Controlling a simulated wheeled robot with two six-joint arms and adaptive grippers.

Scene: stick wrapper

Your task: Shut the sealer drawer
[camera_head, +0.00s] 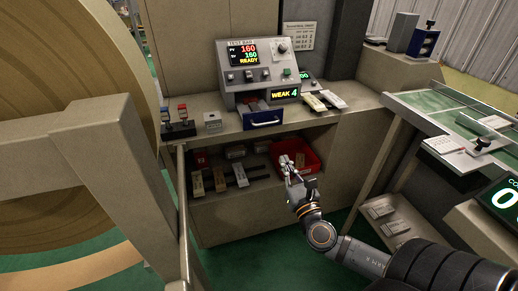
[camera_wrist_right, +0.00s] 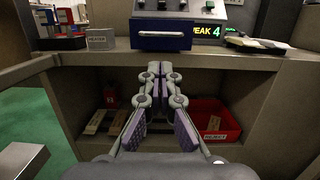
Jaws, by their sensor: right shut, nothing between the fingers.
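The sealer (camera_head: 257,75) is a grey console with a lit display, standing on the bench. Its drawer has a blue front with a pale handle (camera_head: 264,119) and stands out from the console, with the inside partly showing from above. In the right wrist view the blue drawer front (camera_wrist_right: 161,35) is straight ahead, beyond the fingertips. My right gripper (camera_head: 285,163) is shut and empty, in front of the lower shelf, below the drawer and apart from it. Its fingers (camera_wrist_right: 160,72) point toward the bench. My left gripper is not in view.
A red bin (camera_head: 314,166) sits on the shelf below the bench, close behind my right gripper. Small blocks (camera_head: 220,180) lie on that shelf. Pale packs (camera_head: 314,102) lie on the bench right of the drawer. A large wooden reel (camera_head: 60,60) fills the left.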

